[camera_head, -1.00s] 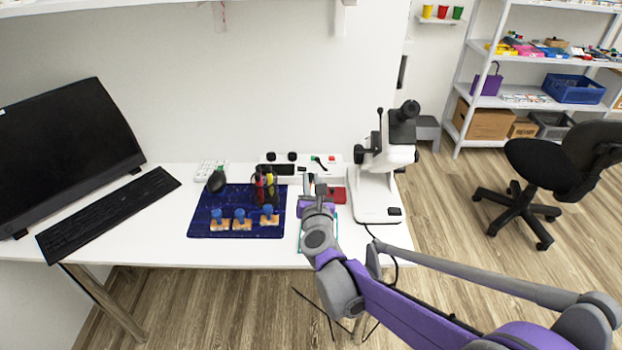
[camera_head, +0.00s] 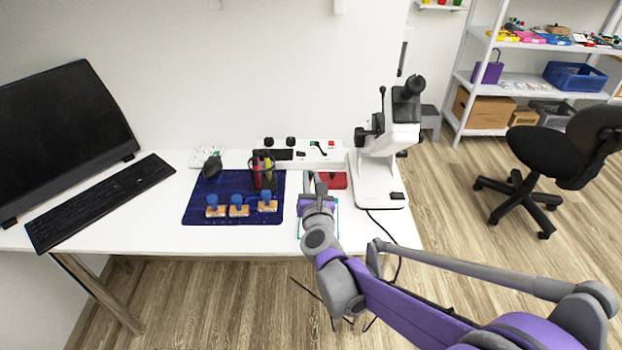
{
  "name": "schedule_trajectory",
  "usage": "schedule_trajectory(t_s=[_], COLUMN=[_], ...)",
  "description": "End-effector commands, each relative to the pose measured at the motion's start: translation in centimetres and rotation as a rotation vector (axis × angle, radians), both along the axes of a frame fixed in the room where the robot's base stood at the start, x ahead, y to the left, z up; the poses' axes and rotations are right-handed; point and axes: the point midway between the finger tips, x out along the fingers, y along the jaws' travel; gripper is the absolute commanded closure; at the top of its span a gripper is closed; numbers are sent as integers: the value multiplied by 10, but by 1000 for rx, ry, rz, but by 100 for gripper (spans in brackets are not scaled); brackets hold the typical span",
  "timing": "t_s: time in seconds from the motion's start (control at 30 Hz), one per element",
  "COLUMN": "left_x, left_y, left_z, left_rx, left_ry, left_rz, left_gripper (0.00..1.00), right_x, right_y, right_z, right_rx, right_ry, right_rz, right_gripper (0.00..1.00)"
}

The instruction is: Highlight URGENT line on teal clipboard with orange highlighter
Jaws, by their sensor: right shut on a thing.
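The teal clipboard (camera_head: 335,220) lies on the white desk near its front edge; only slivers of its teal edge and pale sheet show beside my arm. The URGENT line cannot be seen. My right gripper (camera_head: 314,184) is over the clipboard and covers most of it. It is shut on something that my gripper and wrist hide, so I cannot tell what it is. A dark mesh pen cup (camera_head: 263,179) with red and yellow pens or highlighters stands on the blue mat, left of the gripper; I cannot make out an orange highlighter. My left gripper is not in view.
The blue mat (camera_head: 195,210) holds several orange-and-blue blocks. A red box (camera_head: 335,181) lies just behind my gripper, a white microscope (camera_head: 382,170) stands to its right. A keyboard (camera_head: 100,203) and monitor (camera_head: 62,135) are at left. The desk front is bare between keyboard and mat.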

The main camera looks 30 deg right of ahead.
Motion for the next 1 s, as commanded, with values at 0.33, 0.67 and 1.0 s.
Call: schedule_trajectory(t_s=[0.33, 0.67, 1.0], left_x=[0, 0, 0], left_y=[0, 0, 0], left_z=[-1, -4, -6], left_rx=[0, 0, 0], left_ry=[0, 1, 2], left_rz=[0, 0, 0], left_gripper=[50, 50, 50], right_x=[0, 0, 0], right_y=[0, 0, 0], right_z=[-2, -6, -10], right_rx=[0, 0, 0], right_ry=[0, 0, 0], right_rz=[0, 0, 0], right_gripper=[100, 100, 100])
